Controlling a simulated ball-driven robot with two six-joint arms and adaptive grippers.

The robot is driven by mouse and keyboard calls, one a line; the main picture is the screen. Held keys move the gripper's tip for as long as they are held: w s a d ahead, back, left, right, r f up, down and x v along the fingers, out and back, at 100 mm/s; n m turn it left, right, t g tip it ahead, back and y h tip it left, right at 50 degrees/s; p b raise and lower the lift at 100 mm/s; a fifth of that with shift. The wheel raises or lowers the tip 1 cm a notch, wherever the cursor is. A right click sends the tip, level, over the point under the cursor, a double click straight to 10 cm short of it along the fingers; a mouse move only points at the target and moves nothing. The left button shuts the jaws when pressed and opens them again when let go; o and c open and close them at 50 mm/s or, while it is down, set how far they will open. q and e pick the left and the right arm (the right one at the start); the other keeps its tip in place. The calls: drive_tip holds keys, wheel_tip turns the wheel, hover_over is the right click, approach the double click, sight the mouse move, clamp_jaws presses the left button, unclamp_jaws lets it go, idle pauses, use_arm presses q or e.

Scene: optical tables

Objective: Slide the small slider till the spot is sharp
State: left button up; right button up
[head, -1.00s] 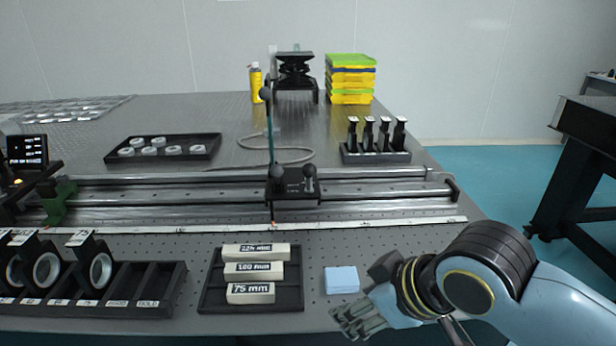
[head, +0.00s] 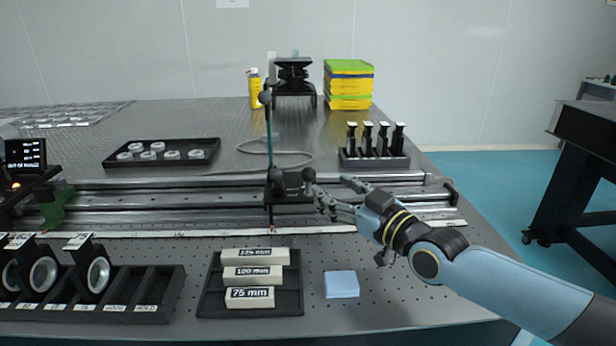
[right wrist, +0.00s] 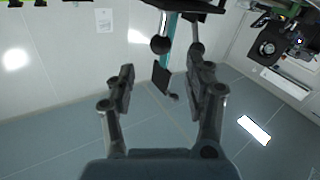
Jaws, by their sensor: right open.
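The small black slider (head: 288,184) sits on the silver rail (head: 385,184) at mid table. It has a round black knob (head: 308,175) at its right and carries an upright teal plate (head: 269,130). My right gripper (head: 330,194) is open, just right of the slider, with its fingers pointing left toward the knob. I cannot tell whether a finger touches the knob. A small dark screen (head: 25,154) with text stands at the far left. My left gripper is not in view.
A white scale strip (head: 370,228) runs in front of the rail. A tray with labelled blocks (head: 252,275), a blue pad (head: 341,284) and a rack of ring mounts (head: 160,285) lie at the front. A black holder (head: 375,158) stands behind the rail.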

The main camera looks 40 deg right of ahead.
sight(313, 179)
drive_tip(key=w+b, duration=0.1)
drive_tip(key=w, duration=0.1)
drive_tip(key=w+b, duration=0.2)
drive_tip(key=w, duration=0.1)
drive_tip(key=w+b, duration=0.1)
drive_tip(key=w, duration=0.2)
drive_tip(key=shift+a+f, duration=0.15)
drive_tip(key=shift+f, duration=0.1)
drive_tip(key=shift+w+r+b, duration=0.2)
drive_tip(key=shift+w+b, duration=0.2)
drive_tip(key=shift+w, duration=0.15)
clamp_jaws()
drive_tip(key=shift+f, duration=0.15)
